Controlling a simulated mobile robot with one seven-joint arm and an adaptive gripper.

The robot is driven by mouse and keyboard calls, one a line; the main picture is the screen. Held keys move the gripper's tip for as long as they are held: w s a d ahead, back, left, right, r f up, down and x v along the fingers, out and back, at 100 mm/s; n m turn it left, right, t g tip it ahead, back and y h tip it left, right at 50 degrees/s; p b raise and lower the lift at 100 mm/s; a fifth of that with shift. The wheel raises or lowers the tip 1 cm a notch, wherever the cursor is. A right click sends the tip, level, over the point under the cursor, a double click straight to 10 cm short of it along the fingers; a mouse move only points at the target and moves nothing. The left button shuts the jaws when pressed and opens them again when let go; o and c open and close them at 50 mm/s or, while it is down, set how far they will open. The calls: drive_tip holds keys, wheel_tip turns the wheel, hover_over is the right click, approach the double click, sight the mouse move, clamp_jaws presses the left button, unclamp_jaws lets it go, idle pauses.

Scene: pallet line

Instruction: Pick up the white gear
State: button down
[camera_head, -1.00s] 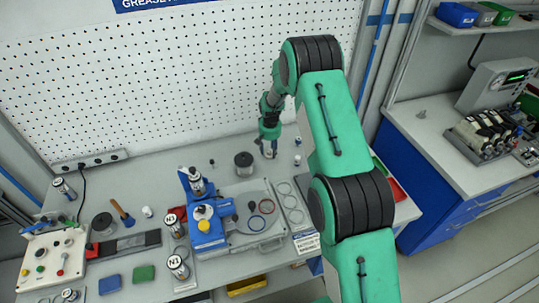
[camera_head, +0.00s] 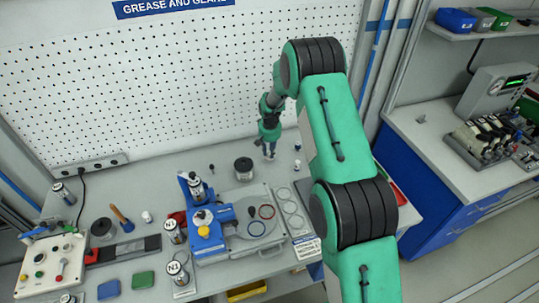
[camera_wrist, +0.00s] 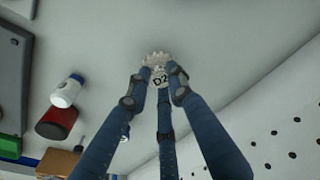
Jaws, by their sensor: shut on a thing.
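The white gear (camera_wrist: 157,60) shows in the wrist view between the tips of my gripper (camera_wrist: 160,75). It is pale, toothed at its far edge and marked "D2". The fingers are closed around it, and they hide part of its sides. In the head view my gripper (camera_head: 269,151) is over the back of the grey workbench, near the pegboard. The gear cannot be made out there. I cannot tell whether the gear touches the bench or is raised above it.
In the wrist view, a white bottle (camera_wrist: 67,90) and a red-and-black container (camera_wrist: 57,122) lie left of the fingers. In the head view, a dark spool (camera_head: 243,169) stands left of my gripper. A blue press (camera_head: 206,222) stands at the bench middle. The pegboard (camera_head: 150,90) rises behind.

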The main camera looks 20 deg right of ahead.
drive_tip(key=shift+r, duration=0.75)
drive_tip(key=s, duration=0.5)
drive_tip(key=s+a+r, duration=0.1)
drive_tip(key=s, duration=1)
drive_tip(key=shift+a+r, duration=0.2)
drive_tip(key=shift+r, duration=0.05)
